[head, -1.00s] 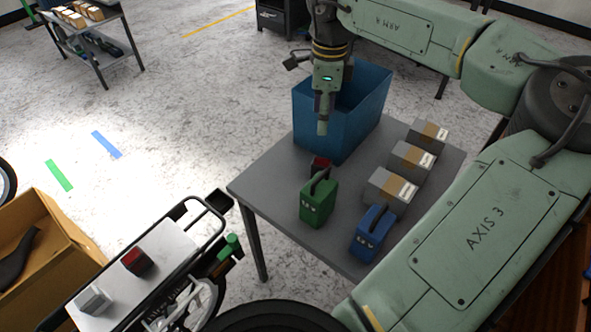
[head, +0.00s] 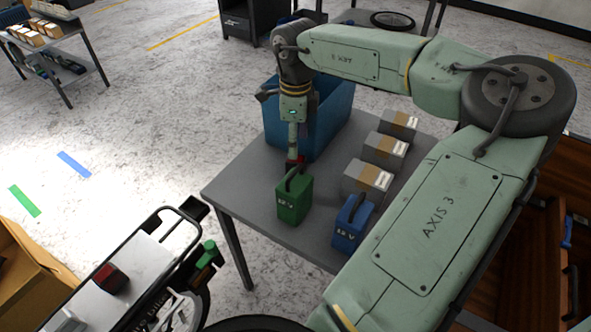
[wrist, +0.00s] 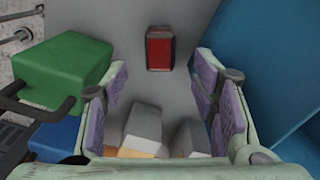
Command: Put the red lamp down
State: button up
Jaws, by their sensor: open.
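A red lamp with a dark housing (wrist: 159,48) rests on the grey table (head: 238,184). In the head view the lamp (head: 294,162) shows only partly, behind the green battery (head: 293,200) and beside the blue bin (head: 328,128). My gripper (wrist: 162,88) is open and empty, its purple pads apart. In the wrist view the lamp is beyond the fingertips, in line with the gap between them and not held. In the head view my gripper (head: 293,148) points down close to the lamp; whether it touches is hidden. Another red lamp (head: 111,278) sits on the bike's rack.
A blue battery (head: 352,224) and several grey-brown boxes (head: 367,178) stand on the table right of the green battery. The blue bin's wall rises close by my gripper. The table's front left corner is bare.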

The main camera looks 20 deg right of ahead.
notch_tip(320, 180, down, 6)
jog(key=b, duration=0.3)
jog(key=shift+b, duration=0.4)
jog(key=shift+c, duration=0.3)
grip_shut()
